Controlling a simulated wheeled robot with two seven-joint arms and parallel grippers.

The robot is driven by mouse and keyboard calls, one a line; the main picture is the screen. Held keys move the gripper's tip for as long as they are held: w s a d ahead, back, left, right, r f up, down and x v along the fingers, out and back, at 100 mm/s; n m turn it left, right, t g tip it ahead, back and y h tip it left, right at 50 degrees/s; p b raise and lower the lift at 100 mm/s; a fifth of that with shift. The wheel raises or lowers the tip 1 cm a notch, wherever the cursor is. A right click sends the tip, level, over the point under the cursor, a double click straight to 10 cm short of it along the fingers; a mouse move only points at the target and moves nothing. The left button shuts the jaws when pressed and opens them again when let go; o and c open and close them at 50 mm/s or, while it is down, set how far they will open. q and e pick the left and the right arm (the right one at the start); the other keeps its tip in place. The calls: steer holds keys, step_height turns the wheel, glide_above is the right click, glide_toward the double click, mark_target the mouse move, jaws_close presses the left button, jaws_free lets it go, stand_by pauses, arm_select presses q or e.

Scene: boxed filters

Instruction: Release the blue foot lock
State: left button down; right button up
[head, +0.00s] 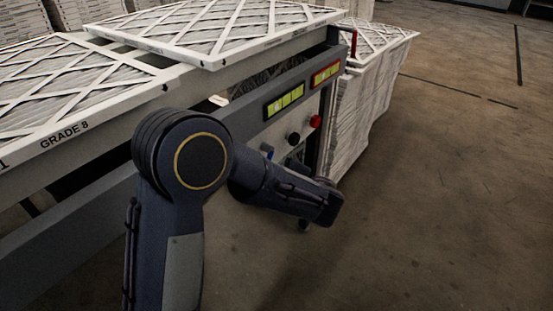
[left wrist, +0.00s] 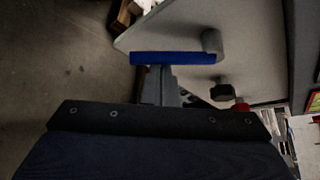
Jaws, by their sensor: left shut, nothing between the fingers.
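A blue bar (left wrist: 175,58), the only blue lock-like part in view, sticks out from a grey panel on a grey stub in the left wrist view. In the head view my forearm and wrist hide most of the gripper. My right gripper is in neither view.
A black knob (head: 293,138) and a red button (head: 315,121) sit close by on the same panel, below lit displays (head: 285,100). Framed filters (head: 215,30) lie on the cart. A filter stack (head: 365,100) stands behind it. The floor (head: 440,200) at right is clear.

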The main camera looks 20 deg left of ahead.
arm_select(q)
steer(key=shift+s+a+r+m+g+p, duration=0.1)
steer(key=shift+s+r+m+g+p, duration=0.3)
steer(key=shift+p, duration=1.15)
steer(key=shift+s+a+r+m+g+p, duration=0.15)
steer(key=shift+r+m+g+p, duration=0.5)
steer(key=shift+p, duration=0.9)
steer(key=shift+s+a+r+m+g+p, duration=0.1)
steer(key=shift+s+r+m+g+p, duration=0.4)
steer(key=shift+p, duration=1.05)
steer(key=shift+w+f, duration=0.15)
step_height(320, 180, down, 5)
steer(key=d+b, duration=0.1)
steer(key=b, duration=0.3)
steer(key=w+p+v, duration=0.1)
steer(key=p+v, duration=0.1)
steer(key=v, duration=0.8)
steer(key=shift+d+r+p, duration=0.2)
steer(key=shift+r+p, duration=0.15)
steer(key=shift+r, duration=0.15)
steer(key=shift+a+g, duration=0.1)
steer(key=shift+g, duration=0.15)
